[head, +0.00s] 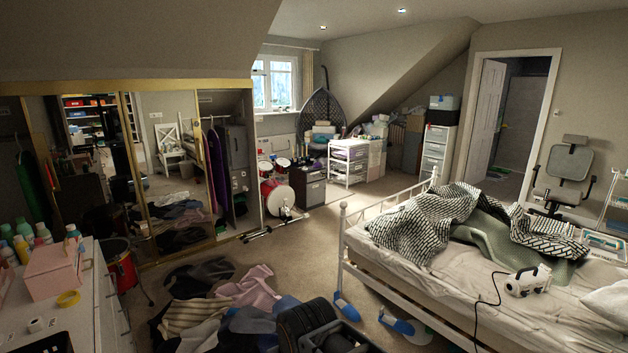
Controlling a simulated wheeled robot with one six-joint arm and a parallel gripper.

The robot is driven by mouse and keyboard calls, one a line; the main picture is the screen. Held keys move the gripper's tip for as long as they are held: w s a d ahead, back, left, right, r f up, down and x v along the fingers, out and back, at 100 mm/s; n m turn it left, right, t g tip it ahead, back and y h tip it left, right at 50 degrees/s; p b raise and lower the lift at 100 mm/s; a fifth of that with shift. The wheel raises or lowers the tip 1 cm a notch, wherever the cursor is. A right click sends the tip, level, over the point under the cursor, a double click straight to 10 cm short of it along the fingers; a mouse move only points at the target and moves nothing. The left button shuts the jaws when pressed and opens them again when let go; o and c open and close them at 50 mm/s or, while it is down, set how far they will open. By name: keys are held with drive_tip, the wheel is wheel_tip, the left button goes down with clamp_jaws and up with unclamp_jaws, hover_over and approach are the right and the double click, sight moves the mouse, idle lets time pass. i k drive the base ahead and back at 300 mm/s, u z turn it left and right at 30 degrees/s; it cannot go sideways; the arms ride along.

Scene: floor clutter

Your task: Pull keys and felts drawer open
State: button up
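I cannot make out a label reading keys and felts on any drawer. A tall white drawer unit (435,157) stands against the back wall beside the doorway, its drawers looking shut. A white unit with stacked drawers (348,163) stands left of it, near the middle of the back. A low dark cabinet (312,186) stands beside the red drum kit. A white chest (95,305) fills the lower left corner, its front seen at a steep angle. My gripper is not in view.
Clothes (215,310) lie heaped on the floor in front. A bed (385,272) with rumpled covers fills the right. A red drum (277,198) and a stand on the floor are left of the dark cabinet. Carpet (305,250) between bed and mirrored wardrobe is mostly clear.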

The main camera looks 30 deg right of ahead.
sight(317, 175)
drive_tip(key=z, duration=0.8)
drive_tip(key=i, duration=2.75)
drive_tip(key=u, duration=0.45)
drive_tip(key=i, duration=3.75)
drive_tip(key=z, duration=1.85)
drive_tip(key=i, duration=2.3)
drive_tip(key=u, duration=0.05)
